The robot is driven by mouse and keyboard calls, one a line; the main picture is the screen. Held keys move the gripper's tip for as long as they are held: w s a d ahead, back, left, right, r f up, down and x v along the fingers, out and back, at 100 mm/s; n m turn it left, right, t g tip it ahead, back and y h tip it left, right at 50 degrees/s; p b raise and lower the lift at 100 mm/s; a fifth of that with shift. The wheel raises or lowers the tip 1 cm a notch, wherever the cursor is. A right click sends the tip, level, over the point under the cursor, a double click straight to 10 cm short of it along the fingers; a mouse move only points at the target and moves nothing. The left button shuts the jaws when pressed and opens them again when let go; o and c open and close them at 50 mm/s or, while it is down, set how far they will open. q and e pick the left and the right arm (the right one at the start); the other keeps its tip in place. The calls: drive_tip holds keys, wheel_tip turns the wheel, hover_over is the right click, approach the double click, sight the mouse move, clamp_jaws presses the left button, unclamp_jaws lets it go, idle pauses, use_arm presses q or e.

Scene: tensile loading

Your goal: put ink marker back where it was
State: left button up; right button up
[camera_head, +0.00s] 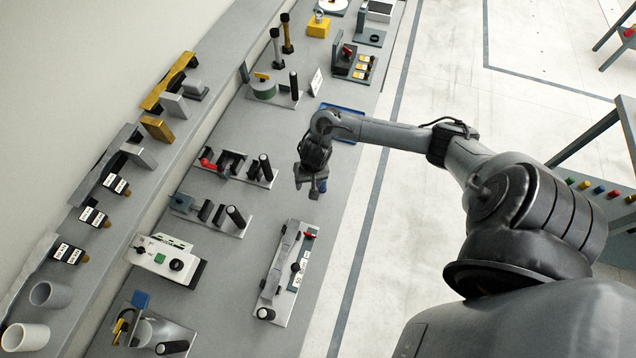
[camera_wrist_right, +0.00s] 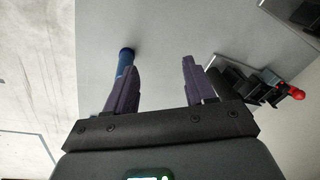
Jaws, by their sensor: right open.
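My right gripper (camera_head: 311,188) is above the bench near its right edge, with its fingers open. In the right wrist view its two dark purple fingers (camera_wrist_right: 162,82) are spread wide, with bare grey bench between them. A blue cylinder (camera_wrist_right: 126,60) with a dark end, possibly the ink marker, shows just beyond the left finger. That finger hides its lower part, and I cannot tell whether they touch. I cannot make the cylinder out clearly in the head view. My left gripper is not in view.
A long fixture plate (camera_head: 292,268) lies below my right gripper in the picture. A fixture with a red part (camera_head: 207,160) stands to its left; the red part (camera_wrist_right: 297,93) also shows in the wrist view. A blue-edged tray (camera_head: 350,109) lies behind my arm. Open floor lies right of the bench.

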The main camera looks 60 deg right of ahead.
drive_tip(key=a+n, duration=0.1)
drive_tip(key=a, duration=0.2)
drive_tip(key=a+n+t, duration=0.1)
drive_tip(key=a, duration=0.2)
drive_tip(key=a+n+t, duration=0.1)
drive_tip(key=a+n, duration=0.1)
drive_tip(key=a, duration=0.2)
drive_tip(key=shift+w+f+y, duration=0.15)
drive_tip(key=shift+f+y, duration=0.15)
drive_tip(key=shift+y, duration=0.1)
drive_tip(key=s+a+r+n+t, duration=0.2)
drive_tip(key=s+a+r+n, duration=0.3)
drive_tip(key=a, duration=0.4)
drive_tip(key=s+d+r+n+g, duration=0.2)
drive_tip(key=s+r, duration=0.5)
drive_tip(key=s, duration=0.1)
drive_tip(key=shift+s+h, duration=0.2)
drive_tip(key=shift+h, duration=0.2)
drive_tip(key=shift+a, duration=0.1)
wheel_tip(320, 180, up, 7)
drive_tip(key=p, duration=0.7)
drive_tip(key=shift+f, duration=0.1)
